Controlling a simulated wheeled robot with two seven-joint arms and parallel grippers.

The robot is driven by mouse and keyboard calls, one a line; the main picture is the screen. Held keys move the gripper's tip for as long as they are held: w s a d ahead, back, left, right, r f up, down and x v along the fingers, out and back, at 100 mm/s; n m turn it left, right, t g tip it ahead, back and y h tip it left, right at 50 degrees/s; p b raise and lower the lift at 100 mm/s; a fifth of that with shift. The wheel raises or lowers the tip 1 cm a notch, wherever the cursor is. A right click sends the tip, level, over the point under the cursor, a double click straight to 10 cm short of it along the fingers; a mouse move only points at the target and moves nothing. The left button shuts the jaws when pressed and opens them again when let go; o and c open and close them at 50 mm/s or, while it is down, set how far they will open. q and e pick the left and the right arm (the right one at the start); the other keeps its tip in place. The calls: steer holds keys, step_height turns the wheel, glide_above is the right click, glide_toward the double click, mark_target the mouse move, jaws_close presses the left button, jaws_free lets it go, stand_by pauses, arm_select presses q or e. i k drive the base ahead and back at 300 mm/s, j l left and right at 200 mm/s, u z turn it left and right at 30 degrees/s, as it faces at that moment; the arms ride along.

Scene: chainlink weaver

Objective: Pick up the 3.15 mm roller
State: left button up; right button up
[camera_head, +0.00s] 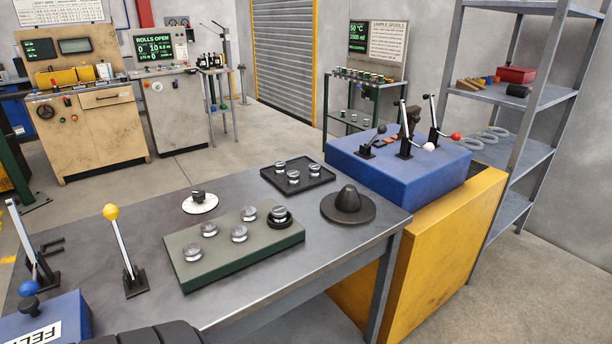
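Several short silver rollers sit on a green block (240,262) on the grey workbench: one at the front left (193,253), others behind and to its right, including one (239,233) near the middle. The rightmost roller (278,213) on the block sits in a black ring. Three more silver rollers, one of them at the right (321,170), are in a black tray (300,196) behind the block. Size markings are too small to read, so I cannot tell which is the 3.15 mm roller. Neither of my grippers shows in the head view.
A black domed piece (347,203) stands right of the block, a white dial (200,203) behind it. A blue lever box (400,170) stands behind right. Bare bench (130,225) lies left of the block.

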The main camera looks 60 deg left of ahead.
mark_target(279, 213)
steer(key=i+l+u, duration=0.1)
steer(key=i+u, duration=0.4)
steer(key=i+l+u, duration=0.2)
steer(key=i+u, duration=0.15)
steer(key=u, duration=0.15)
steer(key=i+l+u, duration=0.1)
steer(key=u, duration=0.4)
steer(key=l+u, duration=0.15)
steer(key=u, duration=0.3)
steer(key=i+l+u, duration=0.1)
steer(key=u, duration=0.4)
steer(key=l+u, duration=0.3)
steer(key=u, duration=0.15)
steer(key=l+u, duration=0.2)
steer(key=u, duration=0.3)
